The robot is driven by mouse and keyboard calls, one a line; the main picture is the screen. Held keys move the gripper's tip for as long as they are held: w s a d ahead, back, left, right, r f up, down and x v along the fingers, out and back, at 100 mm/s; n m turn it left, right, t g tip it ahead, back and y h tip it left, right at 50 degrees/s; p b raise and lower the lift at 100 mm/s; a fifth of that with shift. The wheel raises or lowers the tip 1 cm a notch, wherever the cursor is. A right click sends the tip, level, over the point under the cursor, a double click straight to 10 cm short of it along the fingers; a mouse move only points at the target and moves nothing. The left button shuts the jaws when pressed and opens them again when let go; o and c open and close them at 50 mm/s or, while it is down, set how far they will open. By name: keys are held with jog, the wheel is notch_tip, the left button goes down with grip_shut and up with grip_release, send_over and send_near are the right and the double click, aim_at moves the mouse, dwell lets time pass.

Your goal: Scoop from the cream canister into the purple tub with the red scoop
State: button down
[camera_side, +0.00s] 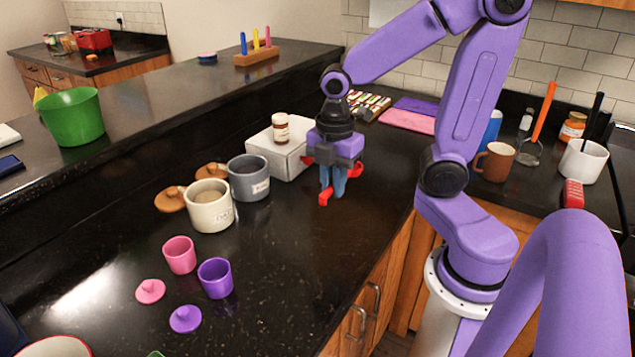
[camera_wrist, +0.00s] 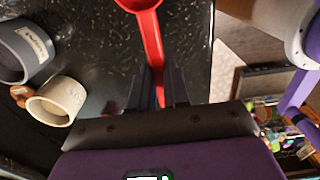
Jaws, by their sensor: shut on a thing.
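The cream canister (camera_side: 211,207) stands open on the black counter, with pale contents inside; it also shows in the wrist view (camera_wrist: 57,101). The purple tub (camera_side: 215,278) stands open in front of it, nearer the camera. The red scoop (camera_wrist: 150,45) is in my gripper (camera_wrist: 160,88), its handle between the fingers and its bowl partly cut off at the top of the wrist view. In the side view my gripper (camera_side: 331,190) points down over the counter, right of the canisters, shut on the scoop. What the scoop's bowl holds cannot be told.
A grey canister (camera_side: 249,178) stands beside the cream one, with brown lids (camera_side: 171,199) behind. A pink tub (camera_side: 179,255) stands left of the purple tub; pink (camera_side: 150,291) and purple (camera_side: 185,319) lids lie nearby. A white box (camera_side: 279,150) bears a small jar (camera_side: 281,128).

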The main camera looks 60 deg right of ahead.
jog(key=w+a+r+m+t+y, duration=0.1)
jog(key=w+a+r+m+t, duration=0.3)
jog(key=w, duration=0.7)
jog(key=w+a+m+y, duration=0.25)
jog(key=w+a, duration=0.25)
jog(key=w, duration=0.6)
jog(key=w+a+r+m+t+y, duration=0.1)
jog(key=w+a+m, duration=0.35)
jog(key=w, duration=0.65)
jog(key=shift+n, duration=0.5)
jog(key=f, duration=0.3)
jog(key=s+d+f, duration=0.1)
jog(key=f, duration=0.2)
jog(key=s+f, duration=0.1)
jog(key=f, duration=0.3)
jog(key=shift+s+d+f, duration=0.1)
jog(key=shift+d, duration=0.1)
jog(key=shift+a+r, duration=0.1)
jog(key=shift+r, duration=5.55)
